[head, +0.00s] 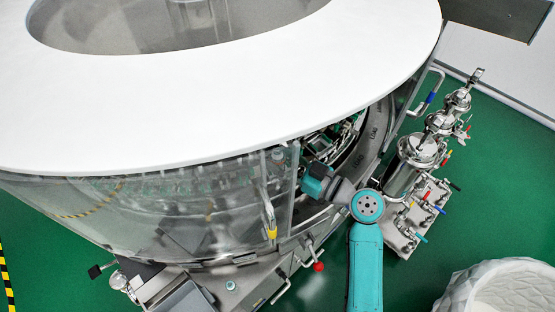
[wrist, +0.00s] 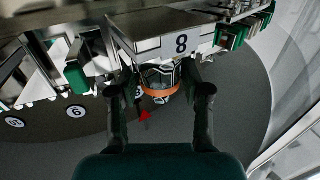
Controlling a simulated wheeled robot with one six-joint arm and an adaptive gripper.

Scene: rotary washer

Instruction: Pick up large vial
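In the wrist view, a clear glass vessel with an orange band (wrist: 161,92), which looks like the large vial, shows below a metal holder marked 8 (wrist: 181,43). My gripper (wrist: 160,74) has its two dark fingers spread wide, one on each side of the vial. Gaps show between the vial and both fingers, and it is not gripped. The vial's upper part is hidden behind the holder. In the head view, my teal arm reaches into the opening of the round washer (head: 205,95); my fingertips and the vial cannot be made out there.
Green-padded clamps (wrist: 77,68) and numbered labels (wrist: 77,112) surround the holder. A red pointer (wrist: 144,115) lies below the vial. In the head view, the washer's clear wall (head: 225,200) is close to my arm. Steel filter vessels (head: 410,165) stand to the right.

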